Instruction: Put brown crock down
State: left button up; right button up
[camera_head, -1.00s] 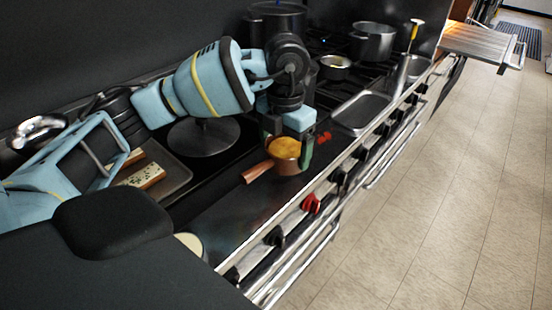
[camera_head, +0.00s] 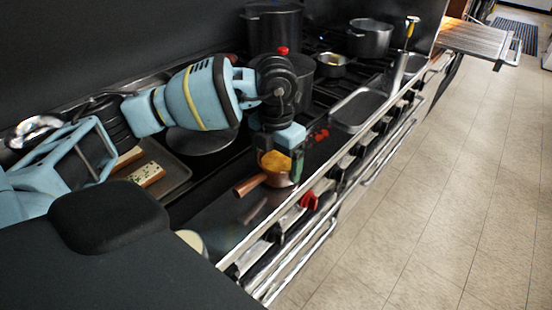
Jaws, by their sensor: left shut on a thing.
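The brown crock (camera_head: 280,179) is a small brown pan with a stubby handle (camera_head: 250,186) and yellow-orange contents (camera_head: 275,161). My left gripper (camera_head: 278,168) points down and is shut on the crock, with its fingers at the crock's sides. The crock is over the dark shiny front strip of the range (camera_head: 215,215), its handle pointing left. A brownish reflection shows below the handle, apart from it. I cannot tell whether the base touches the surface. My right gripper is not in view.
A tray with speckled bars (camera_head: 148,174) lies to the left. A steel tray (camera_head: 360,110), a small pan (camera_head: 333,65) and a pot (camera_head: 371,38) are to the right and behind. A red knob (camera_head: 310,201) is on the front edge. The strip left of the crock looks clear.

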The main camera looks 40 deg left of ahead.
aim_at(276, 165)
pick_arm(q)
jog(key=o, duration=1.2)
jog(key=shift+f, duration=0.15)
notch_tip(276, 165, up, 12)
jog(key=shift+r, duration=0.2)
